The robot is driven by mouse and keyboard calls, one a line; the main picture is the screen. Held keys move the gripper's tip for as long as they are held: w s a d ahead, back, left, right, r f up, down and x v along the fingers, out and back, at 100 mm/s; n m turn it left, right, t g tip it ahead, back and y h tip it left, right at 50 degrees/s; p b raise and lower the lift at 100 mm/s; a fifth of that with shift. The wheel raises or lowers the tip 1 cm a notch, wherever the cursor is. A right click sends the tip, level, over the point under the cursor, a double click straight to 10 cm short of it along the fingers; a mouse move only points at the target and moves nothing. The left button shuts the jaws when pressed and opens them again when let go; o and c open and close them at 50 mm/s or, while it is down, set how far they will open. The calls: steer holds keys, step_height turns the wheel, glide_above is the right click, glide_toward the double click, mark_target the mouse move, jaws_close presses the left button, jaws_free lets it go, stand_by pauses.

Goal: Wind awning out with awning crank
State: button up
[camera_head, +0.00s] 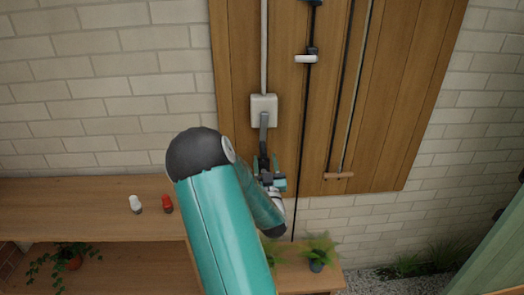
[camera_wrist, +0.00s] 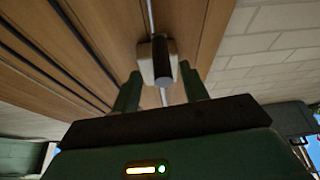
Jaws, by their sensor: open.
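The awning crank has a pale square box (camera_head: 263,107) on the wooden wall panel, with a grey crank arm (camera_head: 264,121) hanging down from it. In the wrist view the pale box (camera_wrist: 146,64) is behind a dark cylindrical crank handle (camera_wrist: 163,58), which points toward the camera. My gripper (camera_head: 264,163) is just below the crank arm in the head view. In the wrist view my gripper (camera_wrist: 161,72) is open, with one finger on each side of the handle's line. I cannot tell whether either finger touches it. The awning itself is not recognisable in either view.
A long hooked rod (camera_head: 345,110) and a dark pole with a white bracket (camera_head: 306,59) are on the panel to the right. A wooden shelf (camera_head: 90,205) at left holds a white and a red bottle (camera_head: 167,203). A potted plant (camera_head: 317,260) stands low at right.

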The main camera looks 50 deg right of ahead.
mark_target(262, 143)
steer(key=x, duration=0.5)
steer(key=shift+w, duration=0.1)
jaws_close()
